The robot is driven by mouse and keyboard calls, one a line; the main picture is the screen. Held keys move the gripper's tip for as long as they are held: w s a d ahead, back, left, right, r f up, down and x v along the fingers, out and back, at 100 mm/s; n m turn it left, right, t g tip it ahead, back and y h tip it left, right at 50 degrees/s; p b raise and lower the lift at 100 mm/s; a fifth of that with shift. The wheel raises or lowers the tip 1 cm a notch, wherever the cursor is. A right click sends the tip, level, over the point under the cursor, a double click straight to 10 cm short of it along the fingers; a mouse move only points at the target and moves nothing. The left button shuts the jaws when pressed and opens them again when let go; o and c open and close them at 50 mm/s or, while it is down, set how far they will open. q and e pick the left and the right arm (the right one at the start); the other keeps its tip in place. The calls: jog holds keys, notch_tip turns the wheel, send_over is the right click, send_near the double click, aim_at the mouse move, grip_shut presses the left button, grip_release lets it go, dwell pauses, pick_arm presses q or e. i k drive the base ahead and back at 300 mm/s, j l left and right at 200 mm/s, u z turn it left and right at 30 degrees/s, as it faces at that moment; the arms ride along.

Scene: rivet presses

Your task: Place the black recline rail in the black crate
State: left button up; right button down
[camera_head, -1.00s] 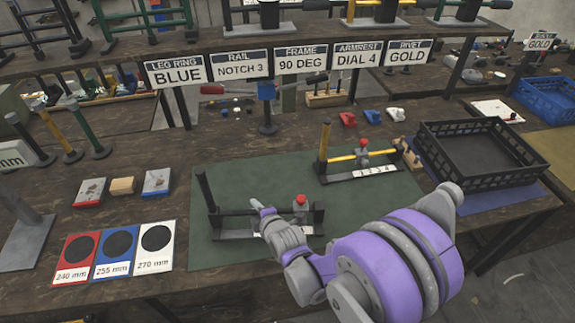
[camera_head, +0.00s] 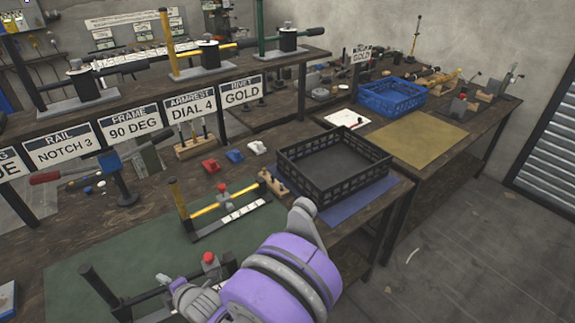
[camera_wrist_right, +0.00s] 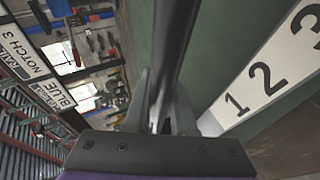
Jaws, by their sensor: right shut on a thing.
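The black recline rail (camera_head: 152,299) is at the green mat's near edge, with a black upright (camera_head: 98,290) at its left and a red knob (camera_head: 208,258) to the right. My purple arm hides part of it. My right gripper (camera_head: 166,284) is at the rail. In the right wrist view, my right gripper (camera_wrist_right: 158,118) is shut on a black bar of the rail (camera_wrist_right: 172,50), beside a white strip numbered 1, 2, 3. The black crate (camera_head: 345,186) stands to the right on a blue mat and looks empty. My left gripper is not in view.
A yellow rail fixture (camera_head: 215,207) stands on the green mat (camera_head: 88,262) between my gripper and the crate. A small block (camera_head: 268,181) sits beside the crate. A blue crate (camera_head: 392,99) and a bare tan mat (camera_head: 420,138) lie farther right.

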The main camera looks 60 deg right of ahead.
aim_at(322, 163)
jog(key=k+l, duration=0.2)
jog(key=l, duration=0.3)
jog(key=k+l+u, duration=0.1)
jog(key=l, duration=0.4)
jog(key=k+l+u, duration=0.1)
jog(key=k+l, duration=0.2)
jog(key=l, duration=0.15)
jog(key=k+l, duration=0.25)
jog(key=l, duration=0.2)
jog(key=k+l+u, duration=0.1)
jog(key=l, duration=0.4)
jog(key=k+l, duration=0.35)
jog(key=k+l+u, duration=0.1)
jog(key=k+l, duration=0.15)
jog(key=l, duration=0.25)
